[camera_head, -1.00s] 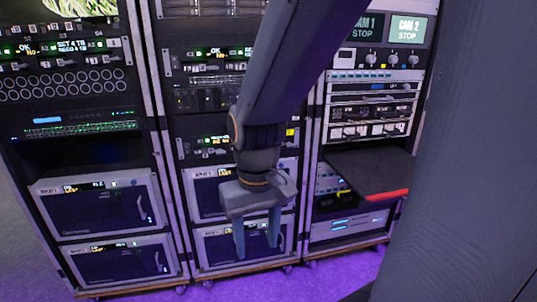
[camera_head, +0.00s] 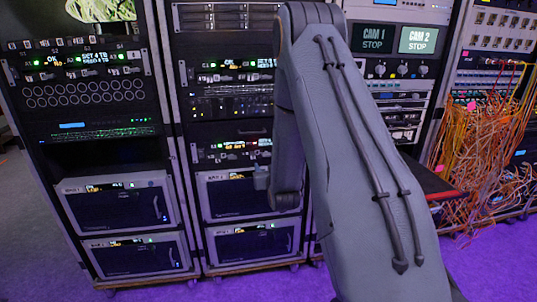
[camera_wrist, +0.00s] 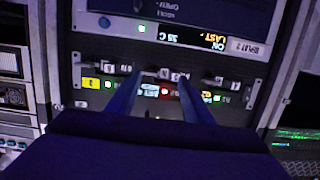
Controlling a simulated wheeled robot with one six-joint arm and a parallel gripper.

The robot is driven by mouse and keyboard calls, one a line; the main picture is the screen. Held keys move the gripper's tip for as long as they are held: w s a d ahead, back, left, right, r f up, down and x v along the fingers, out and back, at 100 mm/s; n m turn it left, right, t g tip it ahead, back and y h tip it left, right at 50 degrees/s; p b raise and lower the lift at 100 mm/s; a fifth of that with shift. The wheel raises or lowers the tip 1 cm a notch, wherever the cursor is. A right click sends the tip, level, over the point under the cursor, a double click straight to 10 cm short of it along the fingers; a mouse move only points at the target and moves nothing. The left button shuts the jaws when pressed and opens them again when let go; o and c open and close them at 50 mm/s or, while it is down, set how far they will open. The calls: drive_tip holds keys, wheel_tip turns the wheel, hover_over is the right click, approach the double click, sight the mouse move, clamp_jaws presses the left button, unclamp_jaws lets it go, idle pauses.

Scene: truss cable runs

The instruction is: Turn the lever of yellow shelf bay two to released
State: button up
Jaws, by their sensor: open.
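The yellow shelf panel (camera_wrist: 250,92) is a dark strip with a yellow tag (camera_wrist: 91,83), small levers, lights and displays. It appears upside down in the wrist view. In the head view, the same panel (camera_head: 232,150) sits midway down the middle rack, its right end hidden by my arm. My gripper (camera_wrist: 164,78) is open, its two blue fingers pointing at the middle group of levers. That middle bay (camera_wrist: 165,90) shows a red light or display between the fingers. The lever's exact setting and any contact cannot be told. In the head view my gripper is mostly hidden.
A drawer unit (camera_head: 238,197) sits just below the panel in the middle rack. A left rack (camera_head: 100,130) stands alongside. A red-edged shelf (camera_head: 445,195) juts out from the right rack, and loose orange cables (camera_head: 490,150) hang further right. Purple-lit floor is open in front.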

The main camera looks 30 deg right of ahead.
sight(267, 155)
drive_tip(key=w+d, duration=0.1)
drive_tip(key=w, duration=0.1)
drive_tip(key=w+d+t, duration=0.1)
drive_tip(key=w, duration=0.1)
drive_tip(key=w+d+t+h+p, duration=0.1)
drive_tip(key=w+d, duration=0.1)
drive_tip(key=w, duration=0.1)
drive_tip(key=shift+w+r, duration=0.1)
idle(0.4)
drive_tip(key=shift+c, duration=0.2)
drive_tip(key=c, duration=1)
